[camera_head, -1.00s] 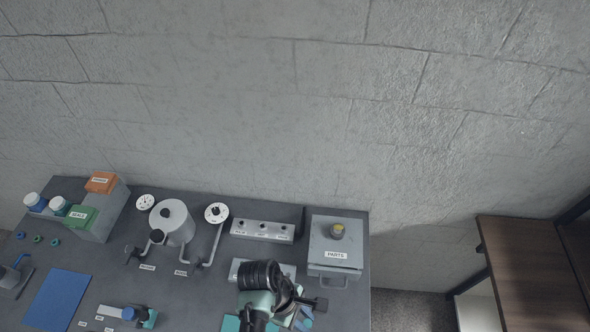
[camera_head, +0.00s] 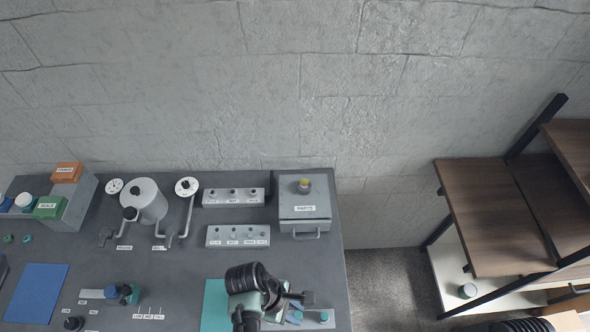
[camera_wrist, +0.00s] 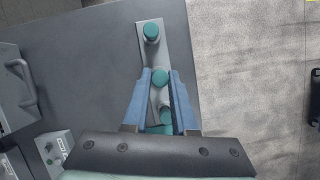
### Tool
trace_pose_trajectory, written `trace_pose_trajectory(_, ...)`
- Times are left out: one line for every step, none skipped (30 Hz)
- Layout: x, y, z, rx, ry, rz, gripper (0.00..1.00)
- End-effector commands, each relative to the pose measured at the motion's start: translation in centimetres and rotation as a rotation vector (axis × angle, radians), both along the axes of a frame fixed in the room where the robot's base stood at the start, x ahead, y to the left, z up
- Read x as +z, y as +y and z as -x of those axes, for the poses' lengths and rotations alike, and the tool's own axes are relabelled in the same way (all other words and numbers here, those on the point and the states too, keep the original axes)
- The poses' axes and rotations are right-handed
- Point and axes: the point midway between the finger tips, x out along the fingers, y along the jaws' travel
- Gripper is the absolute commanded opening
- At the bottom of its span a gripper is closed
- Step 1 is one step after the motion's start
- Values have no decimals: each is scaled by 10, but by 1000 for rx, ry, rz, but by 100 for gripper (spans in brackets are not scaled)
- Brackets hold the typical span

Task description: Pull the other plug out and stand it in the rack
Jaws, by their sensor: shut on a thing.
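My gripper (camera_wrist: 161,75) has two blue fingers, which close around a teal-capped plug (camera_wrist: 159,78) in the wrist view. A narrow grey bar (camera_wrist: 143,50) lies below it; another teal-capped plug (camera_wrist: 151,33) stands at its far end. More teal (camera_wrist: 166,116) shows between the fingers nearer the palm. I cannot tell whether the held plug still sits in the bar. In the head view, the bar (camera_head: 325,324) lies at the table's front right, with a teal cap (camera_head: 309,298) on it, and my dark wrist hides much of the gripper. I cannot tell which fixture is the rack.
Two labelled grey blocks (camera_head: 233,196) (camera_head: 238,236) with dark knobs stand behind my arm. A grey parts box (camera_head: 305,206) with a handle stands at the back right. A teal mat (camera_head: 215,299) lies left of my wrist. The table's right edge is close to the bar.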

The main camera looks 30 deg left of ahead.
Motion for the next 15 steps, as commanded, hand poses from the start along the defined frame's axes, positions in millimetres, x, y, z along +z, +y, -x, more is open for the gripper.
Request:
trace_pose_trajectory(-7, 0, 0, 0, 0, 0, 0)
trace_pose_trajectory(-8, 0, 0, 0, 0, 0, 0)
trace_pose_trajectory(-10, 0, 0, 0, 0, 0, 0)
trace_pose_trajectory(-11, 0, 0, 0, 0, 0, 0)
trace_pose_trajectory(-12, 0, 0, 0, 0, 0, 0)
trace_pose_trajectory(-13, 0, 0, 0, 0, 1, 0)
trace_pose_trajectory(-13, 0, 0, 0, 0, 1, 0)
trace_pose_trajectory(-13, 0, 0, 0, 0, 0, 0)
trace_pose_trajectory(-13, 0, 0, 0, 0, 0, 0)
trace_pose_trajectory(-13, 0, 0, 0, 0, 0, 0)
trace_pose_trajectory(-13, 0, 0, 0, 0, 0, 0)
trace_pose_trajectory(-13, 0, 0, 0, 0, 0, 0)
trace_pose_trajectory(-13, 0, 0, 0, 0, 0, 0)
trace_pose_trajectory(-13, 0, 0, 0, 0, 0, 0)
trace_pose_trajectory(-13, 0, 0, 0, 0, 0, 0)
